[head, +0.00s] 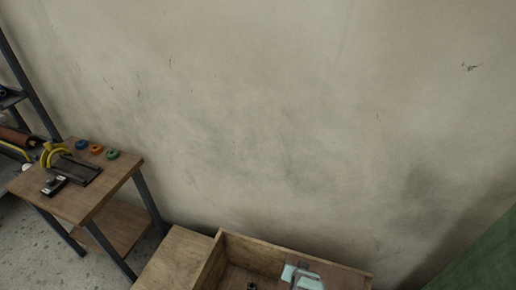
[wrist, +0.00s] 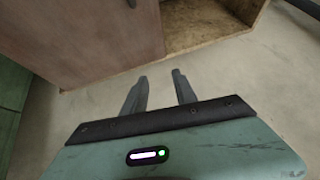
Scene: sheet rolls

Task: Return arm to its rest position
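My gripper (wrist: 159,76) shows in the wrist view with its two dark fingers apart and nothing between them. Pale floor or wall surface lies behind the fingertips. A pale green part that looks like my arm or gripper housing (head: 302,276) shows at the bottom edge of the head view, over the wooden crate. The fingers cannot be made out there.
An open wooden crate (head: 212,262) stands at the bottom of the head view. A reddish-brown panel (wrist: 90,35) and a wooden compartment (wrist: 205,25) lie beyond the fingers. A workbench (head: 122,182) with tools and coloured rings stands left. A green surface (head: 490,255) is at lower right.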

